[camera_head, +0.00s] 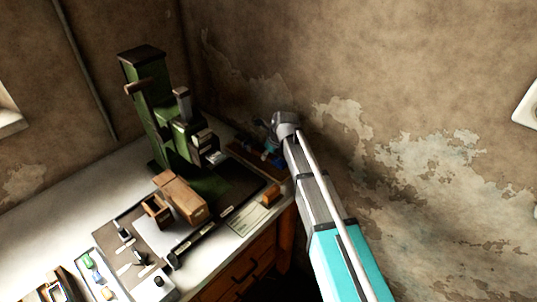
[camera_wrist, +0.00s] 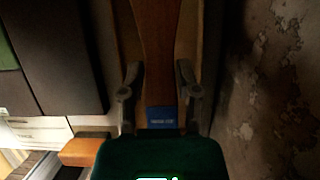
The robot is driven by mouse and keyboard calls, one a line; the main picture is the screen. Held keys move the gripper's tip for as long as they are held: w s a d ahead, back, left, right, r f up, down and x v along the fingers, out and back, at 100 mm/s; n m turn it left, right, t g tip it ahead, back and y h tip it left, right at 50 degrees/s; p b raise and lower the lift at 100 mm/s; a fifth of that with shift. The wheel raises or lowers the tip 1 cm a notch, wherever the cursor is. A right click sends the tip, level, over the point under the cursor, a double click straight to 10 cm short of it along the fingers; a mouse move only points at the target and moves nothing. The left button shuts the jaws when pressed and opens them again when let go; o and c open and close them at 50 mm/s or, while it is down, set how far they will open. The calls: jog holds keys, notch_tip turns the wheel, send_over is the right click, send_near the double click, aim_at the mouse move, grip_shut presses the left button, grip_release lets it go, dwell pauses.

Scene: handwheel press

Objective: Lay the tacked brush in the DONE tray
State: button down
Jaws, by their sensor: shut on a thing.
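My gripper (camera_wrist: 158,72) has one finger on each side of a brown wooden piece, which I take to be the brush (camera_wrist: 158,35), and is shut on it. The wood runs up out of the wrist view, so its far end is hidden. A small blue label (camera_wrist: 162,117) shows below it; its text is too small to read. In the head view my gripper (camera_head: 272,124) is at the table's far right corner by the wall, and the brush cannot be made out. A dark tray (camera_head: 243,152) lies below and beside it; I cannot tell if it is the DONE tray.
A green handwheel press (camera_head: 160,120) stands left of my arm. A wooden block (camera_head: 183,197), a paper card (camera_head: 250,215) and an orange-brown block (camera_head: 271,194) lie nearer. The peeling wall (camera_wrist: 272,80) is close on the right.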

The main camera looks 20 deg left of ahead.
jog(key=shift+f+b, duration=1.05)
jog(key=shift+f, duration=0.1)
dwell(0.3)
jog(key=shift+c, duration=1.3)
grip_release()
jog(key=shift+r, duration=0.25)
